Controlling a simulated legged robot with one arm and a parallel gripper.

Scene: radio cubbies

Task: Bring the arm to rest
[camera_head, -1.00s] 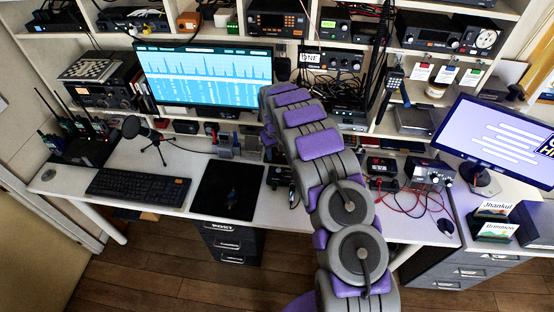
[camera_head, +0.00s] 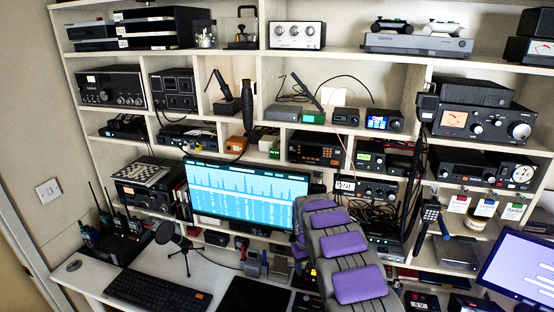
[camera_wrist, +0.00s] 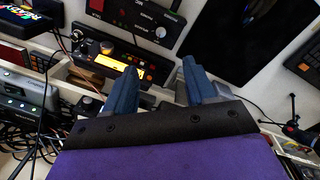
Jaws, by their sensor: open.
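My gripper (camera_wrist: 150,70) shows in the wrist view as two blue fingers spread apart with nothing between them. The fingers point toward a dark radio with a lit amber display (camera_wrist: 122,66), which sits beyond them. In the head view my purple and grey arm reaches up from the bottom edge, right of centre, toward the desk and the lower shelves. The fingers cannot be made out there, as the arm's own links cover that spot.
A wide monitor (camera_head: 250,194) stands just left of my arm, and a tilted screen (camera_head: 520,265) is at the right. Cubby shelves full of radios fill the back. A keyboard (camera_head: 158,293) and a microphone (camera_head: 172,235) are on the desk at lower left.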

